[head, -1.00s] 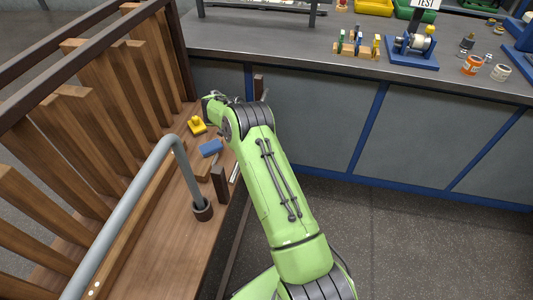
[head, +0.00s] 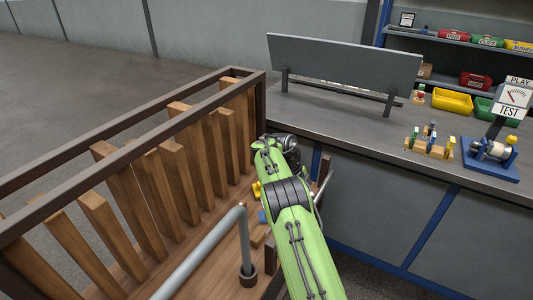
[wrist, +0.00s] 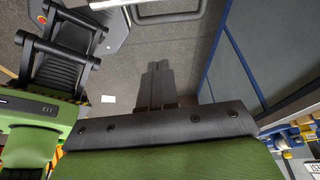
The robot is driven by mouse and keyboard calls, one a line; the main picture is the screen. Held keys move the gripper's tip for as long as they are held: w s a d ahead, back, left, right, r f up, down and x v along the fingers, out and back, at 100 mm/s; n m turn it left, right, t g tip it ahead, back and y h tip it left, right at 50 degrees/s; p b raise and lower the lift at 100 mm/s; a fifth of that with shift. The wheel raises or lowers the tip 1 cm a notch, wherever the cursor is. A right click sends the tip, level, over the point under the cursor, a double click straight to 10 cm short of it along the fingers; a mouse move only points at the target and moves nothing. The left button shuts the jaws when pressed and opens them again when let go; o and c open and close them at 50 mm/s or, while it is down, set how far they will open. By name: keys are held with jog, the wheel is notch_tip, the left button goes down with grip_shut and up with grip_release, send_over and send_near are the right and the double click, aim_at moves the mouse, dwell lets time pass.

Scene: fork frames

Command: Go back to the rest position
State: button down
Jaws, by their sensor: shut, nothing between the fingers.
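My gripper (wrist: 156,84) shows in the wrist view as two dark fingers side by side, pressed together and empty, over the grey speckled floor. In the head view my green arm reaches up beside the wooden bench, and its bent wrist hides the fingers. The arm's end stands above the bench seat's far right end, in front of the grey workbench (head: 361,136).
The slatted wooden bench (head: 183,122) lies left of my arm, with a grey bent pipe (head: 205,250) rising from its seat. Yellow (head: 257,190) and blue (head: 262,216) pieces lie close to the arm. The workbench carries a grey panel (head: 340,66) and a blue-based device (head: 490,158).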

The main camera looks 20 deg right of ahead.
jog(key=s+a+r+n+t+p, duration=0.2)
jog(key=s+r+n, duration=0.45)
jog(key=r, duration=0.55)
jog(key=s+a+r+n+t+p, duration=0.1)
jog(key=s+a+r+n+t, duration=0.15)
jog(key=s+r+n, duration=0.7)
jog(key=s+a+r+n+t+y+p, duration=0.1)
jog(key=s+a+n, duration=0.3)
jog(key=s, duration=0.4)
jog(key=s+a+r+n+t+y+p, duration=0.1)
jog(key=s+a+n+t+y, duration=0.1)
jog(key=s+a+n, duration=0.3)
jog(key=s+n+t, duration=0.1)
jog(key=s, duration=0.2)
jog(key=shift+r+n, duration=0.25)
jog(key=shift+n, duration=0.05)
jog(key=shift+s+a, duration=0.1)
jog(key=shift+s, duration=0.05)
